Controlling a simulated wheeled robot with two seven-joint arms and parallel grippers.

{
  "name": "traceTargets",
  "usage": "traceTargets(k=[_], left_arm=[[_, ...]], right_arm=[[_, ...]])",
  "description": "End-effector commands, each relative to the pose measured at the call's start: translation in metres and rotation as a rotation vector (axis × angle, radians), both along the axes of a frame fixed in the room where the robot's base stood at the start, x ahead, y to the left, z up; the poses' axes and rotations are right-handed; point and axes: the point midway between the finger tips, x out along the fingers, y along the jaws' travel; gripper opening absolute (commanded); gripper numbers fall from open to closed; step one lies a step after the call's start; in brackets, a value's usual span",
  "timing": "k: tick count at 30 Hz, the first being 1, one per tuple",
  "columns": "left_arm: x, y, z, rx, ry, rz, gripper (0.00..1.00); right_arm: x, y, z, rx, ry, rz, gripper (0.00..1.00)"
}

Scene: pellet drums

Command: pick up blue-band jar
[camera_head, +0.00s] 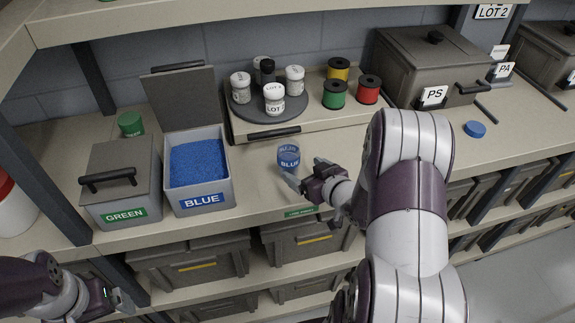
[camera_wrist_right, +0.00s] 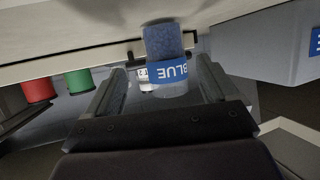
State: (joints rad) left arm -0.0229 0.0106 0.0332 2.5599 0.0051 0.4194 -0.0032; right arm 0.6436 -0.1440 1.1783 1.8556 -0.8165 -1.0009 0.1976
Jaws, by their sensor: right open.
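The blue-band jar (camera_head: 288,156) stands upright on the bench, right of the blue bin. It is a small clear jar with a blue BLUE label and blue contents. My right gripper (camera_head: 304,173) is open just in front and to the right of it. In the right wrist view, which looks upside down, the jar (camera_wrist_right: 165,45) shows between the two spread fingers of the right gripper (camera_wrist_right: 162,72). I cannot tell whether a finger touches it. My left gripper (camera_head: 117,300) is at the lower left, away from the jar, and its jaws are unclear.
An open BLUE bin (camera_head: 200,166) of blue pellets and a shut GREEN bin (camera_head: 122,184) stand left of the jar. Behind it is a low platform (camera_head: 300,124) with a turntable of white-capped jars and several coloured spools (camera_head: 335,94). A blue lid (camera_head: 475,129) lies right.

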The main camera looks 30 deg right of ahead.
Motion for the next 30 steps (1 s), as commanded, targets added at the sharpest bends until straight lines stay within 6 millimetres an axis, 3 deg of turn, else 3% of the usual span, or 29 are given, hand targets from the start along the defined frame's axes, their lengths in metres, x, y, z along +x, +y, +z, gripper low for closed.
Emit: traceTargets(k=[12, 21, 27, 30], left_arm=[[0.000, 0.000, 0.005, 0.000, 0.000, 0.000, 0.93], [0.000, 0.000, 0.005, 0.000, 0.000, 0.000, 0.93], [0.000, 0.000, 0.005, 0.000, 0.000, 0.000, 0.93], [0.000, 0.000, 0.005, 0.000, 0.000, 0.000, 0.93]], right_arm=[[0.060, 0.010, -0.025, -0.001, 0.004, 0.001, 0.87], [0.068, 0.010, -0.029, -0.001, 0.004, -0.002, 0.87], [0.068, 0.010, -0.029, -0.001, 0.004, -0.002, 0.25], [0.068, 0.010, -0.028, -0.001, 0.003, -0.002, 0.25]])
